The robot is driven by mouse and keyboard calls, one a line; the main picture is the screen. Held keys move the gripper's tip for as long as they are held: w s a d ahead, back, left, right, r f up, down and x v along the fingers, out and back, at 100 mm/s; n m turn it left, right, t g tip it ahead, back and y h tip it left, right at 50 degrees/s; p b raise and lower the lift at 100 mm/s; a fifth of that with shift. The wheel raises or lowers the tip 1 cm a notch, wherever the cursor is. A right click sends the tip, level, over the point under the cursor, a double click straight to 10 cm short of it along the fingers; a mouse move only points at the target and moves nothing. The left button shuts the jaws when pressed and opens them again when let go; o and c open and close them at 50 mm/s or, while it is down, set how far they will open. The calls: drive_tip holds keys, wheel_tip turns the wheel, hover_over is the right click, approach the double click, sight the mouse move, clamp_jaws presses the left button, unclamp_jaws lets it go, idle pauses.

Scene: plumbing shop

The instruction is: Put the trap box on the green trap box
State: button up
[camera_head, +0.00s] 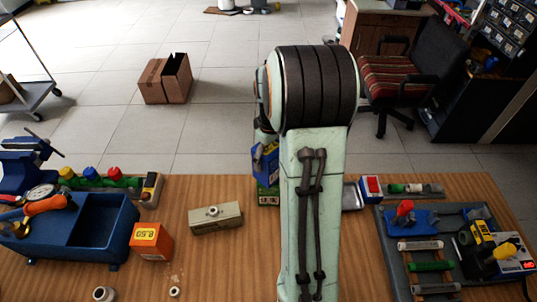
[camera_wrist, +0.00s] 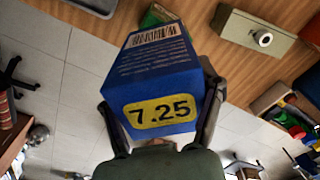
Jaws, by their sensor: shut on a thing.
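The blue trap box (camera_wrist: 150,75), with a yellow 7.25 label and a barcode, is between the two dark fingers of my gripper (camera_wrist: 160,97). My gripper is shut on it. In the head view the blue box (camera_head: 264,163) shows tilted at the left edge of my arm, which hides much of it and the gripper. The green trap box (camera_head: 267,195), with a pale label, stands on the table just below the blue box in the picture. In the wrist view a part of the green box (camera_wrist: 152,18) shows behind the blue box. I cannot tell whether the boxes touch.
A beige box (camera_head: 215,218) with a round fitting on top stands left of the green box. An orange box (camera_head: 151,241) and a blue tray (camera_head: 106,218) are further left. A grey tray (camera_head: 394,262) with tools lies right of my arm.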

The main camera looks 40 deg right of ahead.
drive_tip(key=o, duration=1.3)
drive_tip(key=shift+c, duration=0.2)
